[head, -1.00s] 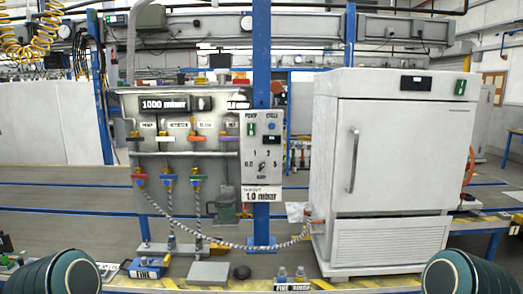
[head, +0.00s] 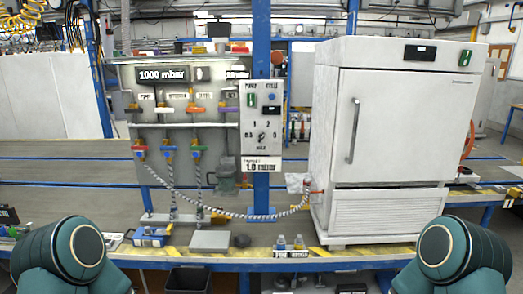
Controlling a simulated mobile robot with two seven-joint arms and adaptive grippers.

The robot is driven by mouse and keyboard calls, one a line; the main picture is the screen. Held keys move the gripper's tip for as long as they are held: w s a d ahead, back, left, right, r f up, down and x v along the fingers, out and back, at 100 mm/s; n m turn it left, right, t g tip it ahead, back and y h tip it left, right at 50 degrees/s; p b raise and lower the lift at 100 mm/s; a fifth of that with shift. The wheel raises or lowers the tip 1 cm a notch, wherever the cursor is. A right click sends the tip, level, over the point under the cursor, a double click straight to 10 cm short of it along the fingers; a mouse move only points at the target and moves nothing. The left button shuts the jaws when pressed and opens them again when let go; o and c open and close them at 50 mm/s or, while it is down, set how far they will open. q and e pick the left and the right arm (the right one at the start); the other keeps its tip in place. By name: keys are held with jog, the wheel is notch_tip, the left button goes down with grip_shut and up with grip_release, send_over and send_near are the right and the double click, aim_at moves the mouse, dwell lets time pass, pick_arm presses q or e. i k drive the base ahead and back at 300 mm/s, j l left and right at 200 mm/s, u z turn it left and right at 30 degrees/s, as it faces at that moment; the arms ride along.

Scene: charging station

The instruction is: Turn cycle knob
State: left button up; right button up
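The cycle knob (head: 263,136) is a small dark knob on the lower part of the white control box (head: 260,118), with numbers printed around it. Above it on the same box are a green power switch (head: 251,100) and a blue button (head: 271,98). The knob's exact pointing direction is too small to read. My two arms show only as rounded teal and dark links at the lower left and lower right. Neither gripper is in view.
A grey panel with colored valves (head: 168,152) and a hose stands left of the control box. A white oven-like cabinet (head: 400,130) stands on the right.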

aim_at(260, 136)
jog(key=i+l+u, duration=0.1)
jog(key=i+l, duration=0.4)
jog(key=l, duration=0.2)
jog(key=i+l+u, duration=0.25)
jog(key=i+l, duration=0.2)
jog(key=l, duration=0.3)
jog(key=i+l+u, duration=0.1)
jog(key=l, duration=0.3)
jog(key=i+l, duration=0.3)
jog(key=l+u, duration=0.05)
jog(key=l, duration=0.05)
